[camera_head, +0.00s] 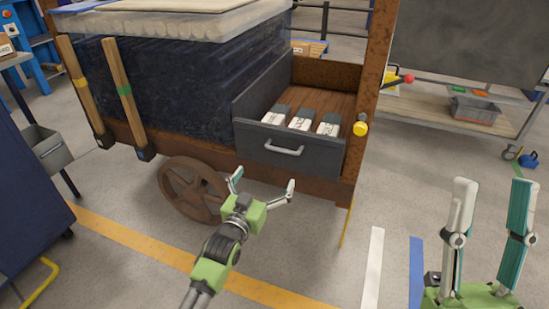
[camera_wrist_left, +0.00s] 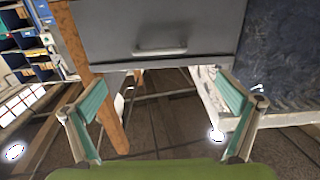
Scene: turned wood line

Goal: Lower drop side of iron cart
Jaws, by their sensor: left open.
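The iron cart (camera_head: 345,175) has a rusty brown frame and a spoked wheel. At its near right corner a dark grey front panel (camera_head: 250,143) with a bar handle (camera_head: 284,149) stands upright. Behind it are several grey and white blocks (camera_head: 300,120) on a wooden floor. My left gripper (camera_head: 263,183) is open and empty, just below and in front of the handle, apart from it. In the left wrist view the handle (camera_wrist_left: 160,51) lies beyond and above the open fingers (camera_wrist_left: 162,88). My right gripper (camera_head: 494,185) is open and empty at the lower right, away from the cart.
A yellow knob (camera_head: 360,128) sits on the cart's corner post and a red-tipped lever (camera_head: 407,79) sticks out to the right. Two wooden stakes (camera_head: 118,92) lean on the cart's left. A shelf trolley (camera_head: 440,118) stands at the right. The floor before the cart is clear.

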